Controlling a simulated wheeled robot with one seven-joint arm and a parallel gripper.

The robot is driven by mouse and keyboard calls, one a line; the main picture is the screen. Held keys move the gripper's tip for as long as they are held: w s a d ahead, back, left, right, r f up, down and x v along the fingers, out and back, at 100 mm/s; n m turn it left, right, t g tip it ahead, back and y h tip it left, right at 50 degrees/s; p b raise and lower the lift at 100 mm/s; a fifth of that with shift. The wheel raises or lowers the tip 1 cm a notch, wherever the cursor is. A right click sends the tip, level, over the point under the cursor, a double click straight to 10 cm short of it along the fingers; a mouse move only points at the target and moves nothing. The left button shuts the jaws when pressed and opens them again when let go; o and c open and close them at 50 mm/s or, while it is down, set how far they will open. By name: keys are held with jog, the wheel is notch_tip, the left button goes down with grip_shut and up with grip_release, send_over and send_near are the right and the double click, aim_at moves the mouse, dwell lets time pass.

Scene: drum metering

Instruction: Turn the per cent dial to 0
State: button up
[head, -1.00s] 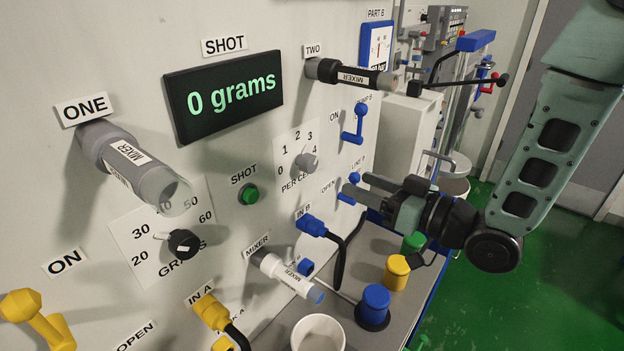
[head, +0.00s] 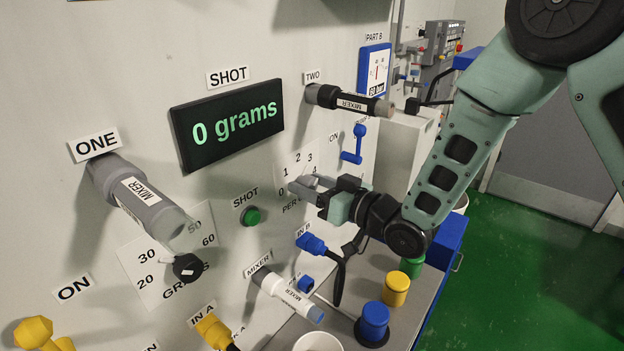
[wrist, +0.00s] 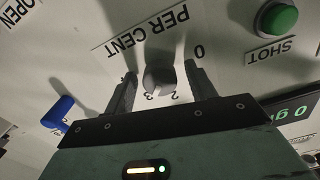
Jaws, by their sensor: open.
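The per cent dial is a small grey knob (wrist: 159,79) on a white plate marked 0 to 4 on the panel. In the wrist view it sits between the two fingers of my gripper (wrist: 160,84), which is open with a gap on each side of the knob. In the head view my gripper (head: 306,186) is at the dial plate (head: 285,163) and its fingers hide the knob and part of the scale. The knob's pointer direction is not clear. The wrist view shows the plate upside down, with the 0 at the upper right of the knob.
The green SHOT button (head: 251,216) is left of the dial, under the display reading 0 grams (head: 228,122). A blue lever (head: 354,146) is up and right. The blue IN B fitting (head: 312,244) and its black hose are below. The grams dial (head: 187,266) is lower left.

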jog(key=shift+a, duration=0.1)
jog(key=c, duration=1)
